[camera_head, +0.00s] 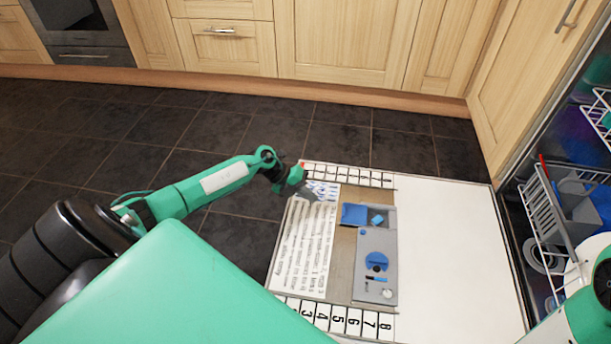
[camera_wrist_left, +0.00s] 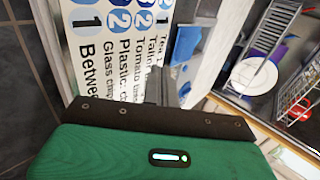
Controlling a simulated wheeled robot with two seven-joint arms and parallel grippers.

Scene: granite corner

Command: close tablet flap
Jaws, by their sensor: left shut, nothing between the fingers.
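The grey dispenser panel (camera_head: 366,290) lies on a printed board on the lowered white door. At its far end a blue flap-like piece (camera_head: 354,214) shows, with a smaller blue piece (camera_head: 377,220) to its right. I cannot tell the flap's exact angle. A round blue part (camera_head: 376,261) sits nearer me on the panel. My left gripper (camera_head: 312,196) is shut and empty, over the printed sheet left of the blue piece and apart from it. My right gripper is out of view.
The printed board (camera_head: 303,250) has number strips at its near and far ends. The white door (camera_head: 450,250) is bare to the right. An open dishwasher with wire racks (camera_head: 548,215) stands at the right. Wooden cabinets (camera_head: 345,40) line the back.

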